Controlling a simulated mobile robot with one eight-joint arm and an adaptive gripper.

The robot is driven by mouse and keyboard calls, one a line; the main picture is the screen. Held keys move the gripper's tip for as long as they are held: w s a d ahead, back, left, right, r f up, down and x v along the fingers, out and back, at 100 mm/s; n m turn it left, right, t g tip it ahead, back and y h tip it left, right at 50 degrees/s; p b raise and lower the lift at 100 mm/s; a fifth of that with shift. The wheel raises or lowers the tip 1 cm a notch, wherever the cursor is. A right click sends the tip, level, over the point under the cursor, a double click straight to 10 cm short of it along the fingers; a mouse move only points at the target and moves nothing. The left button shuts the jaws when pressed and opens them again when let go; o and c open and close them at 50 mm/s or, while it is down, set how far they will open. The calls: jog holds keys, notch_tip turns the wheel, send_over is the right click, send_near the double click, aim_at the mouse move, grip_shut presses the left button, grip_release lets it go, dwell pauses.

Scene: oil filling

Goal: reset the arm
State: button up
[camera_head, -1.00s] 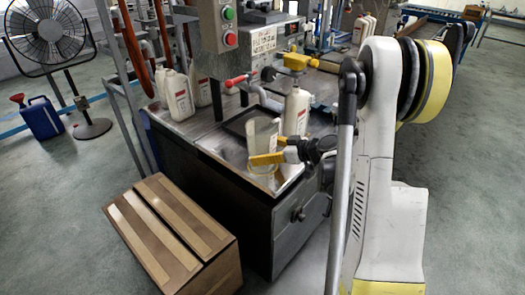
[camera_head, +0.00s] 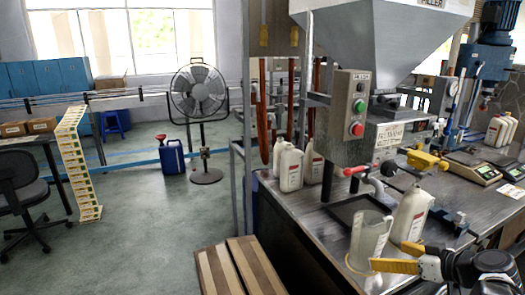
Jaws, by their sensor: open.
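My gripper (camera_head: 402,257) is at the lower right, with yellow fingers and a dark body. Its fingers are apart and point left. The nearer finger crosses in front of the lower part of a clear measuring jug (camera_head: 368,238). The jug stands upright on the metal workbench (camera_head: 318,210). I cannot tell whether a finger touches it. A white bottle (camera_head: 409,214) with a label stands upright just right of the jug, behind the gripper. The rest of my arm is mostly out of view.
The filling machine's hopper (camera_head: 385,40) and its button box (camera_head: 349,104) rise over the bench. More white bottles (camera_head: 290,168) stand at the bench's left. A wooden step (camera_head: 240,265) lies before it. A fan (camera_head: 198,95) and blue can (camera_head: 172,157) stand on open floor at left.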

jog(key=s+a+r+m+g+h, duration=0.1)
jog(key=s+a+r+g, duration=0.15)
jog(key=a, duration=0.45)
jog(key=s+a+r+m+g+h, duration=0.1)
jog(key=s+a, duration=0.3)
jog(key=a, duration=0.3)
jog(key=s+a+r+m+h, duration=0.2)
jog(key=s+a, duration=0.3)
jog(key=s, duration=0.6)
jog(key=shift+a+h, duration=0.15)
jog(key=shift+h, duration=0.45)
